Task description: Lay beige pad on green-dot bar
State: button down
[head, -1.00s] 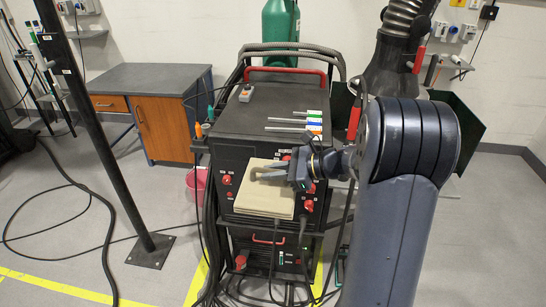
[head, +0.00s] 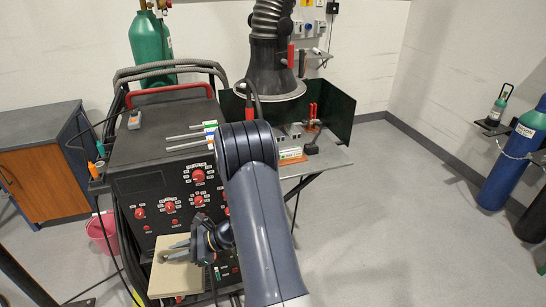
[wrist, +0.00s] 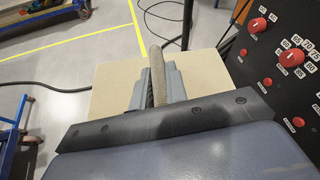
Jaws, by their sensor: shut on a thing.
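The beige pad (head: 176,279) is a flat, square sheet in front of the black welding machine in the head view. My gripper (head: 178,250) is shut on the grey raised grip of the pad and holds it in front of the machine's panel. In the wrist view the pad (wrist: 108,92) spreads out on both sides of my gripper (wrist: 156,85), and the grip stands between the fingers. I cannot make out a bar with a green dot. My arm hides part of the machine and the near edge of the work table.
The welding machine (head: 150,150) has red knobs and several rods with coloured ends on top. A metal work table (head: 325,159) with a dark screen and fume hood (head: 270,85) stands behind my arm. Open floor (head: 400,240) lies to the right; gas bottles (head: 510,160) stand far right.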

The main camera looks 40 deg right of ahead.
aim_at(289, 149)
jog(key=j+z, duration=0.15)
jog(key=z, duration=0.3)
jog(key=j+z, duration=0.2)
jog(key=z, duration=0.25)
